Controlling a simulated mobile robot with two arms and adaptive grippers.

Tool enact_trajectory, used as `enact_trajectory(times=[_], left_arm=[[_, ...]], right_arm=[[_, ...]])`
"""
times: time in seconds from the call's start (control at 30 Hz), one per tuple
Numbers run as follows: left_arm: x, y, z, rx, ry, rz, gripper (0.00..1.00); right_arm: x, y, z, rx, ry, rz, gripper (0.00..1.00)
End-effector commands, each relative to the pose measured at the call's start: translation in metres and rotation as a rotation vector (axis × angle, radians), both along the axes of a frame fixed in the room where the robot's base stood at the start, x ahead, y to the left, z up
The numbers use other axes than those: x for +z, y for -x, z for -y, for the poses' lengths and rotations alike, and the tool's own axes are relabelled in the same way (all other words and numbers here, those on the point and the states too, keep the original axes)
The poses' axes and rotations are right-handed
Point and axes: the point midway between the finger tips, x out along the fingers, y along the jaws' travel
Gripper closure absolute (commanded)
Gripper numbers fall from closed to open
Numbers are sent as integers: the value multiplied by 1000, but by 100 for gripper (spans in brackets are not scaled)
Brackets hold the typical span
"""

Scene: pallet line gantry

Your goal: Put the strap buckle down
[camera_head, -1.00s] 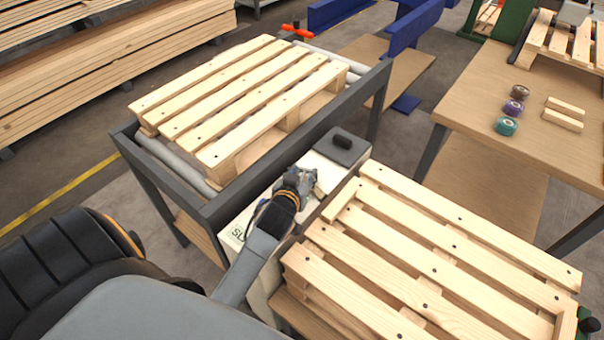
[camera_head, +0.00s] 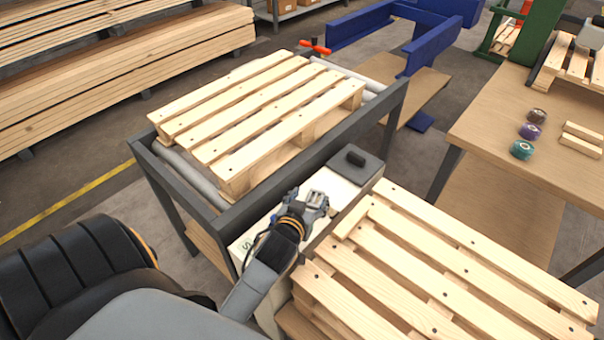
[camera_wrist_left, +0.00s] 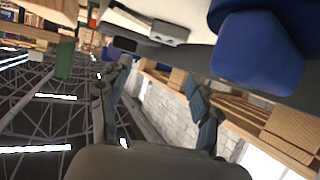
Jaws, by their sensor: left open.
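My left gripper (camera_head: 314,201) is over the narrow pale cabinet top (camera_head: 343,190) between the roller frame and the front pallet stack. Its two fingers stand apart in the left wrist view (camera_wrist_left: 160,105), with nothing visible between them. A small grey metal piece (camera_wrist_left: 169,33), which looks like the strap buckle, lies against a pale surface in that view, beyond the fingers and apart from them. In the head view I cannot separate the buckle from the gripper's grey parts. My right gripper is not in view.
A dark pad with a black knob (camera_head: 355,158) sits at the cabinet's far end. A pallet (camera_head: 265,110) lies on the roller frame (camera_head: 300,155). Stacked pallets (camera_head: 440,265) stand close right of the gripper. A bench (camera_head: 500,125) with tape rolls (camera_head: 522,150) is farther right.

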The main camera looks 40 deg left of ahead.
Motion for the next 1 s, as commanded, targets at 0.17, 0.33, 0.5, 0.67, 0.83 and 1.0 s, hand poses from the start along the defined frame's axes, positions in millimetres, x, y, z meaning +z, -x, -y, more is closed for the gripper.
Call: enact_trajectory(times=[0.17, 0.33, 0.5, 0.67, 0.83, 1.0], left_arm=[[16, 34, 11, 1, 0, 1, 37], [25, 53, 17, 1, 1, 3, 37], [29, 60, 19, 2, 0, 5, 37], [30, 60, 19, 0, -1, 6, 37], [30, 60, 19, 0, -1, 6, 37], [30, 60, 19, 0, -1, 6, 37]], right_arm=[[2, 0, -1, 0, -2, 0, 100], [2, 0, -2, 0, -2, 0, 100], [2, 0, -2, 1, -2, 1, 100], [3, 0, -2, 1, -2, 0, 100], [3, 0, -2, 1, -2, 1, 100], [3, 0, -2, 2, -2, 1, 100]])
